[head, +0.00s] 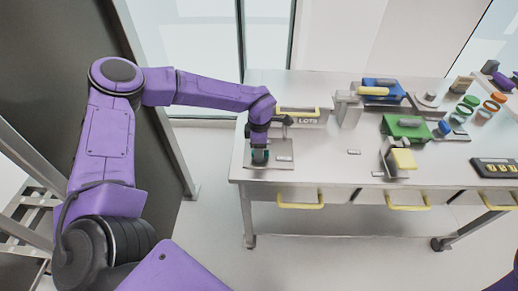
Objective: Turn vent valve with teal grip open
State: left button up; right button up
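A small teal grip (260,155) shows at the left end of the metal bench, over a flat grey plate (283,160). I take it for the valve's teal grip; the valve body is mostly hidden. My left gripper (259,146) points down right at the teal grip, from above. Its fingers are dark and too small to tell whether they are open or closed on the grip. How far the valve is turned cannot be made out. My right gripper is not clearly in view.
The metal bench (335,170) has a bin (300,121) with a yellow handle just behind my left gripper. Blue (383,91) and green (405,127) fixtures stand to the right. Yellow-handled drawers (300,199) line the front. Bare bench lies right of the plate.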

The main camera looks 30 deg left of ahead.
pick_arm(q)
notch_tip(320, 180, up, 10)
jog(key=b, duration=0.2)
jog(key=shift+r, duration=0.25)
jog(key=shift+f, duration=0.1)
dwell(0.5)
